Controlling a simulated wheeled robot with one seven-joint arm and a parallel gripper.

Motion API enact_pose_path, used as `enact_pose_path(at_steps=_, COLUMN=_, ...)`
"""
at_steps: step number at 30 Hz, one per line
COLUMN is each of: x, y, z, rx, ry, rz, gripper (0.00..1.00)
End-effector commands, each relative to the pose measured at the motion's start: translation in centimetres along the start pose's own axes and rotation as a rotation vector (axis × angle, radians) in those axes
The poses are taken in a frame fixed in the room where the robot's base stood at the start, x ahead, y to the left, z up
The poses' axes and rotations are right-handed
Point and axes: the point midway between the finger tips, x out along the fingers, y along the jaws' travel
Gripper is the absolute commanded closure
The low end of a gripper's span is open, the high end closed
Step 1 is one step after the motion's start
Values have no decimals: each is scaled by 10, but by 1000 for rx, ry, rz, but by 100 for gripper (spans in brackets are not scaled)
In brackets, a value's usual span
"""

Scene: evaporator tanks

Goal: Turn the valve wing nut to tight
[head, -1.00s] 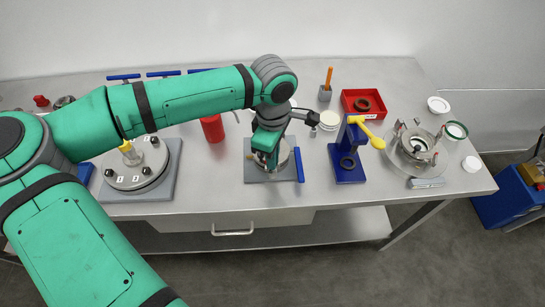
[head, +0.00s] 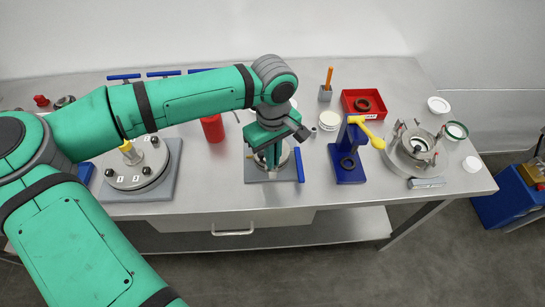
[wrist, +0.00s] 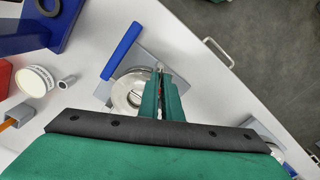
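My gripper (wrist: 160,80) points down at the small round metal vessel (wrist: 130,93) on its grey base plate. In the wrist view its two green fingers are close together, with a small metal piece, seemingly the valve wing nut (wrist: 159,66), between their tips at the vessel's edge. The fingers look closed on this piece, though they hide most of it. In the head view my gripper (head: 271,160) stands over the vessel (head: 287,163) and covers much of it. How far the nut is turned cannot be seen.
A blue bar (head: 299,164) lies at the plate's right edge. A blue stand with a yellow lever (head: 370,135) is further right, with a red tray (head: 362,103) behind it. A red cylinder (head: 213,128) stands behind left. A larger lidded vessel (head: 137,165) is at left.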

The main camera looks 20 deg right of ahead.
Motion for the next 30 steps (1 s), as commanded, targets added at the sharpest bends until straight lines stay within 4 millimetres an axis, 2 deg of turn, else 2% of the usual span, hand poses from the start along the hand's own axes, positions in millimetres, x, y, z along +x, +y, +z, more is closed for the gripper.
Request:
enact_pose_path(at_steps=11, x=3, y=-3, z=0, rx=2, ry=-4, rz=-6, gripper=100)
enact_pose_path(at_steps=14, x=3, y=-3, z=0, rx=2, ry=-4, rz=-6, gripper=79)
enact_pose_path(at_steps=15, x=3, y=-3, z=1, rx=2, ry=-5, rz=-6, gripper=77)
enact_pose_path(at_steps=26, x=3, y=-1, z=1, rx=3, ry=-5, rz=-1, gripper=77)
enact_pose_path(at_steps=30, x=-4, y=0, z=1, rx=3, ry=-3, rz=0, gripper=77)
